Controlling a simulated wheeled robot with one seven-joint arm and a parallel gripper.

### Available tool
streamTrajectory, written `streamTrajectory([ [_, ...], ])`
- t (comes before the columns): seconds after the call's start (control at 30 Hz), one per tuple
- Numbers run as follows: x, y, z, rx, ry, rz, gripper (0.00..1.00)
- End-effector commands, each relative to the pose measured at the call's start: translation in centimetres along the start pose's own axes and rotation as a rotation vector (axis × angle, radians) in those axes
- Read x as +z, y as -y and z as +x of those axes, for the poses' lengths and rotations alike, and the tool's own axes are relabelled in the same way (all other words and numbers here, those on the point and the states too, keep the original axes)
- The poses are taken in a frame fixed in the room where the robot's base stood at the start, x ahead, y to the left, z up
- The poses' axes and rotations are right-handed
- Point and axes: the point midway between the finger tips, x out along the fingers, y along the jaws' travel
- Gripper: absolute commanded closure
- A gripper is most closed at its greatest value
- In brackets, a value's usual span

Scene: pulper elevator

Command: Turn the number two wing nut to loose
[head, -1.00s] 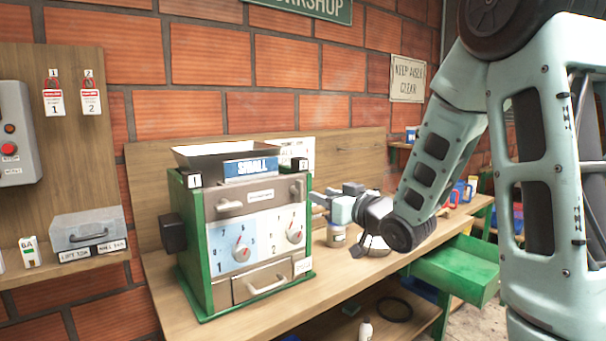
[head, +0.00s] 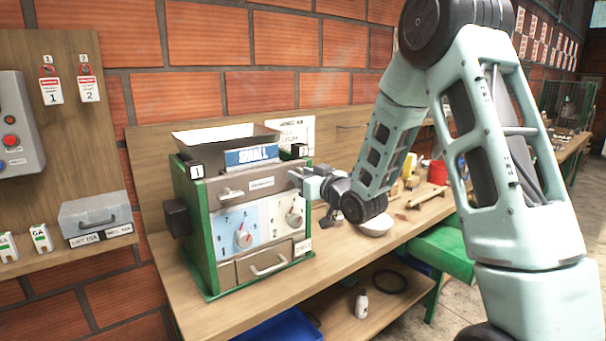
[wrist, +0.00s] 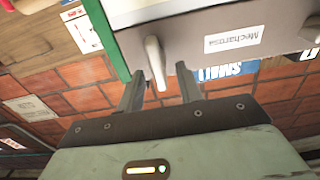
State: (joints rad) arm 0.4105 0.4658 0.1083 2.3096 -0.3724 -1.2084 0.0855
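The pulper (head: 262,211) is a green box with a hopper on the bench. On its upper front, a grey wing nut (head: 231,193) sits at the left. The right wing nut, by position probably number two, shows as a pale upright lever (wrist: 155,62) in the wrist view. My gripper (wrist: 160,72) is open, with one finger on each side of the lever's near end. Gaps show between lever and fingers. In the head view my gripper (head: 300,178) is at the machine's upper right front corner.
Two dials (head: 243,238) and a drawer handle (head: 268,265) lie below on the front. A white bowl (head: 376,225) stands on the bench (head: 340,245) under my wrist. A control box (head: 15,130) hangs on the left board.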

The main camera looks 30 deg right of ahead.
Motion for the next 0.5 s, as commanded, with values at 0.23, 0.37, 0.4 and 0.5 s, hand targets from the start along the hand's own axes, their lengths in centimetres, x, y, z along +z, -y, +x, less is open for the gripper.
streamTrajectory([
  [0.23,0.0,0.01,-0.01,0.0,0.0,0.0,0.87],
  [0.37,0.0,0.01,-0.02,0.0,0.0,0.0,1.0],
  [0.4,0.0,0.01,-0.02,0.0,0.0,0.0,1.0],
  [0.5,0.02,0.02,-0.03,0.0,0.001,0.0,1.0],
])
